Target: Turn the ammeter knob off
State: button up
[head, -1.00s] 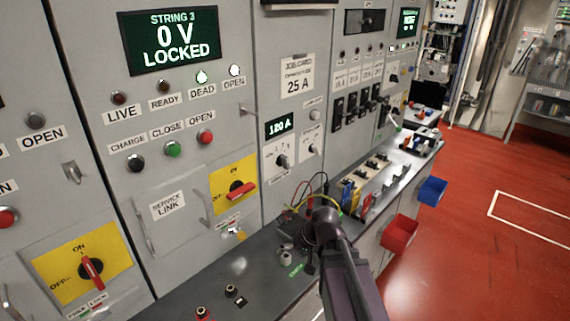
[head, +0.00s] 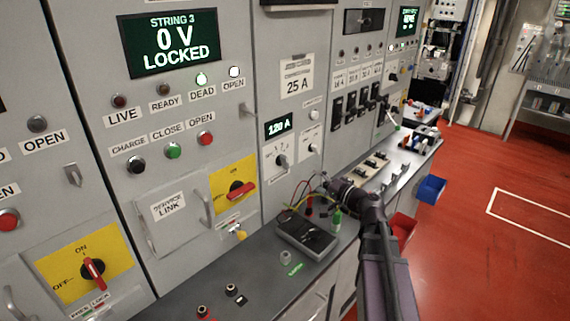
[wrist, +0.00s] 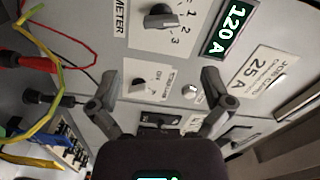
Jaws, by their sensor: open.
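The ammeter knob (head: 281,160) is a dark knob on a white plate below the green 120 A display (head: 278,127). In the wrist view, the larger dark knob (wrist: 158,17) sits beside the numbers 1, 2, 3 and a partly cut "METER" label, at the top. A smaller knob (wrist: 138,84) on another plate has an OFF mark; it is also in the head view (head: 313,148). My gripper (wrist: 160,78) is open and empty, its fingers spread on either side of the panel picture, apart from the larger knob. In the head view, my gripper (head: 328,182) is low and right of the knobs.
Yellow, red and black leads (wrist: 55,100) hang close to the left finger. A dark boxy meter (head: 307,237) lies on the bench. Red and blue bins (head: 432,190) hang on the bench front.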

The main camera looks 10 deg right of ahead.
aim_at(287, 164)
jog(key=shift+w, duration=0.15)
dwell(0.3)
jog(key=x, duration=1.3)
jog(key=shift+w+a, duration=0.2)
jog(key=shift+w, duration=0.05)
jog(key=c, duration=1)
